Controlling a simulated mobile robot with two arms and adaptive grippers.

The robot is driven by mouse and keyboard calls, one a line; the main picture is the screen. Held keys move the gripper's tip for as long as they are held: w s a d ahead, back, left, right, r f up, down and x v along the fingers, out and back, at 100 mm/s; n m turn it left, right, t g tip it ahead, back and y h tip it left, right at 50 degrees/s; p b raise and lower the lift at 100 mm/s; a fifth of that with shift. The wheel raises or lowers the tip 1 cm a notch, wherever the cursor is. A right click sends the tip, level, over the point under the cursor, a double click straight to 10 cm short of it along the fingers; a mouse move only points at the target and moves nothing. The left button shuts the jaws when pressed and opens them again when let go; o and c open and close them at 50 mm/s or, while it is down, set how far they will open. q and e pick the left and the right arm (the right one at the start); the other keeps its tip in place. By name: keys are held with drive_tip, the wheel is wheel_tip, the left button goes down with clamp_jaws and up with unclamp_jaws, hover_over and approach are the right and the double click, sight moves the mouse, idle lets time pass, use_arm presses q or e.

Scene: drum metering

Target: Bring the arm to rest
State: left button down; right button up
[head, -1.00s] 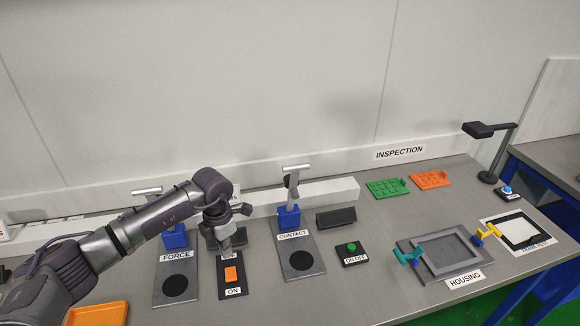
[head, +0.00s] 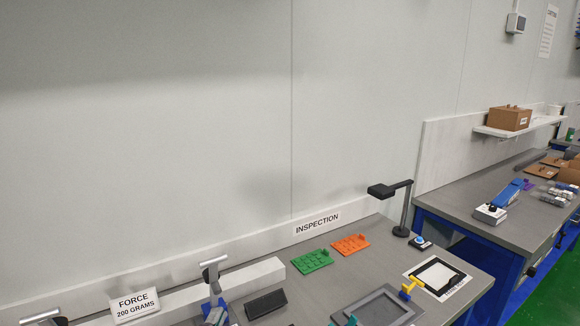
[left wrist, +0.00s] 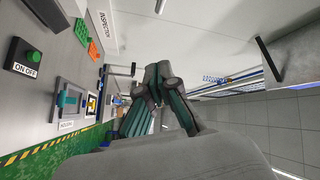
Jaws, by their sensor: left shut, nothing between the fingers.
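My left gripper (left wrist: 160,85) shows in the left wrist view, with its dark grey-green fingers together and nothing between them. In that view it is in open space, apart from the bench, whose surface runs along the left side of the picture. In the head view I cannot make out the left gripper or its arm with certainty. My right gripper is in neither view.
The inspection bench holds a green tray (head: 312,260), an orange tray (head: 350,244), a black lamp (head: 384,191), a grey housing fixture (head: 385,308) and a silver-handled press (head: 214,262). A second bench (head: 480,215) stands at right.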

use_arm(q)
drive_tip(key=s+a+f+n+g+y, duration=0.3)
drive_tip(key=s+a+f+n+g, duration=0.1)
drive_tip(key=s+f+n, duration=0.15)
drive_tip(key=s+a+f+n+g+y, duration=0.3)
drive_tip(key=s+a+f+n+g, duration=0.15)
drive_tip(key=f, duration=0.25)
drive_tip(key=s+d+f+n+g+h, duration=0.1)
drive_tip(key=s+f+g, duration=0.2)
drive_tip(key=s, duration=0.5)
drive_tip(key=s+d+f+n+g+h, duration=0.15)
drive_tip(key=s+f+g, duration=0.25)
drive_tip(key=s, duration=0.4)
wheel_tip(320, 180, down, 29)
drive_tip(key=s+g+b, duration=0.1)
drive_tip(key=s+b, duration=0.1)
drive_tip(key=b, duration=0.1)
drive_tip(key=s+a+f+g+b, duration=0.1)
drive_tip(key=s+a+f+b, duration=0.1)
drive_tip(key=s+f, duration=1.4)
wheel_tip(320, 180, down, 3)
drive_tip(key=shift+a+r+y, duration=0.15)
drive_tip(key=shift+a+y, duration=0.3)
drive_tip(key=shift+a, duration=0.15)
drive_tip(key=shift+s+g, duration=0.1)
drive_tip(key=shift+g, duration=0.15)
